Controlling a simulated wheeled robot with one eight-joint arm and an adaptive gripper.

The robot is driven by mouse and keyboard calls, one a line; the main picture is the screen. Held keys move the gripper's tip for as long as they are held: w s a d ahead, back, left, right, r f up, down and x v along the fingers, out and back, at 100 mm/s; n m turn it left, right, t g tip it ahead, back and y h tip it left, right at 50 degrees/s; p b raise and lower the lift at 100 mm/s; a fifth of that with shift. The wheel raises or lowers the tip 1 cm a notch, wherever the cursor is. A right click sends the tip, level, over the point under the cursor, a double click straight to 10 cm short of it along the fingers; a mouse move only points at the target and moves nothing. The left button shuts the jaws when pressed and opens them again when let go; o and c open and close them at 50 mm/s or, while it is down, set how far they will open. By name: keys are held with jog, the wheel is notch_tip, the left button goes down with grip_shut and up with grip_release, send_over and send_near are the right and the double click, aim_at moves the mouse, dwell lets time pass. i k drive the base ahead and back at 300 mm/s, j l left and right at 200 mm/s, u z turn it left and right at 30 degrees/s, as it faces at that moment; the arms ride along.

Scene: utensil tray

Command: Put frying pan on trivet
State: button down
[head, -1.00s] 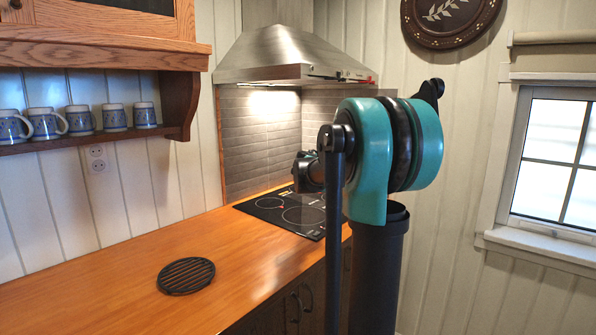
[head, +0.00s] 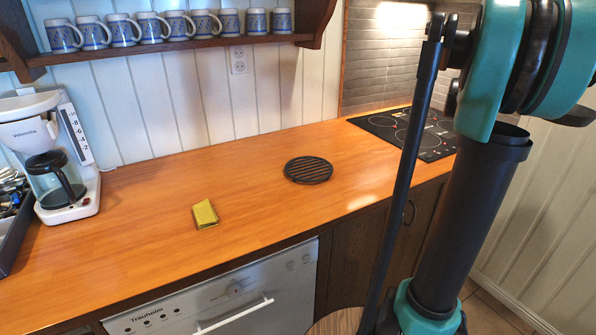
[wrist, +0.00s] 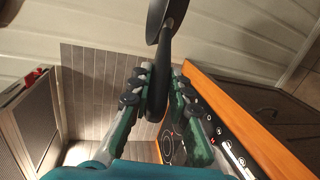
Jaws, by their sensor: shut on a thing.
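The trivet (head: 308,170), a round black slatted disc, lies flat on the wooden counter in the head view, with nothing on it. The frying pan (wrist: 166,16) is dark and shows in the wrist view, with its body at the top edge, partly cut off. Its handle runs down between the fingers of my gripper (wrist: 158,84), which is shut on it, and the pan is held in the air. In the head view my arm stands at the right, and I cannot make out the pan or the gripper there.
A yellow sponge (head: 205,214) lies on the counter (head: 140,245) left of the trivet. A coffee maker (head: 60,160) stands at the far left, and a cooktop (head: 382,126) is at the right. Mugs line the shelf (head: 200,43) above. The counter around the trivet is clear.

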aim_at(288, 173)
jog(key=k+j+u, duration=0.3)
jog(key=j, duration=0.45)
jog(key=j+u, duration=0.3)
jog(key=j, duration=0.4)
jog(key=k+j+u, duration=0.1)
jog(key=j+u, duration=0.2)
jog(key=j, duration=0.5)
